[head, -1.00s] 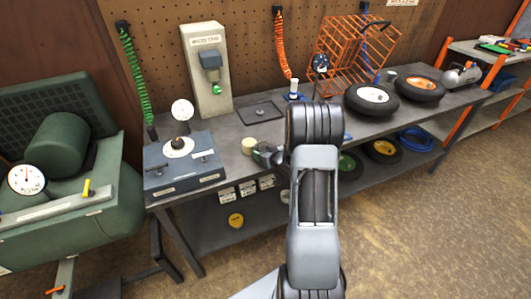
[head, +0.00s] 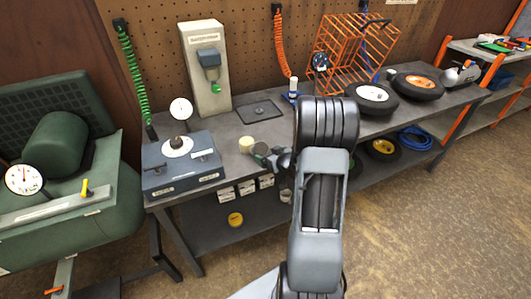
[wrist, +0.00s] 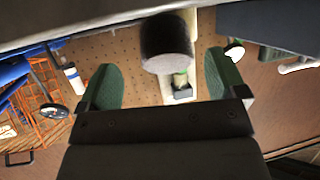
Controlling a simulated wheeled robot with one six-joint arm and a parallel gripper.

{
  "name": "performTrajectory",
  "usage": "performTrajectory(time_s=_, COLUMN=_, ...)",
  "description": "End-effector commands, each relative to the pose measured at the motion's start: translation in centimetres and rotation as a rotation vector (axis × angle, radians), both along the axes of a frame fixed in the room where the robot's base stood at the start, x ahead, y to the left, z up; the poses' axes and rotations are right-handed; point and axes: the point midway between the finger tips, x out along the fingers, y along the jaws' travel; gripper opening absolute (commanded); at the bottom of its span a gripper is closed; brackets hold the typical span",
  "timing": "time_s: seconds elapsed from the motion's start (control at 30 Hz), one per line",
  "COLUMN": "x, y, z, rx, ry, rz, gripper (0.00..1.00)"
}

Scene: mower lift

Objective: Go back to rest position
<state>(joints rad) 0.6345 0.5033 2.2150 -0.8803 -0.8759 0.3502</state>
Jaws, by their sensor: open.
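In the head view my gripper (head: 266,155) is low over the workbench, partly hidden behind my arm. A short cream cylinder (head: 246,145) stands on the bench just left of it. In the wrist view my gripper (wrist: 160,78) is open, its two green-padded fingers apart. The cylinder (wrist: 168,42), in shadow there, shows beyond and between the fingers, and I see no contact. The wrist view appears upside down, with the bench surface at the top.
A blue-grey box with a dial (head: 185,165) stands left on the bench (head: 215,134). A grey post (head: 206,75), an orange wire basket (head: 345,60) and two wheels (head: 372,98) stand at the back and right. A green machine (head: 75,180) is far left.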

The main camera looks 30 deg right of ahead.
Motion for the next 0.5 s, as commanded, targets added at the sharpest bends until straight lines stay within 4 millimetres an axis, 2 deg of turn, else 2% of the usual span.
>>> performTrajectory(time_s=0.2, x=-3.7, y=-0.3, z=1.6, rx=-0.001, ry=-0.001, rz=-0.003, gripper=0.9)
performTrajectory(time_s=0.5, x=-6.3, y=-0.4, z=2.6, rx=0.001, ry=0.0, rz=-0.001, gripper=0.9)
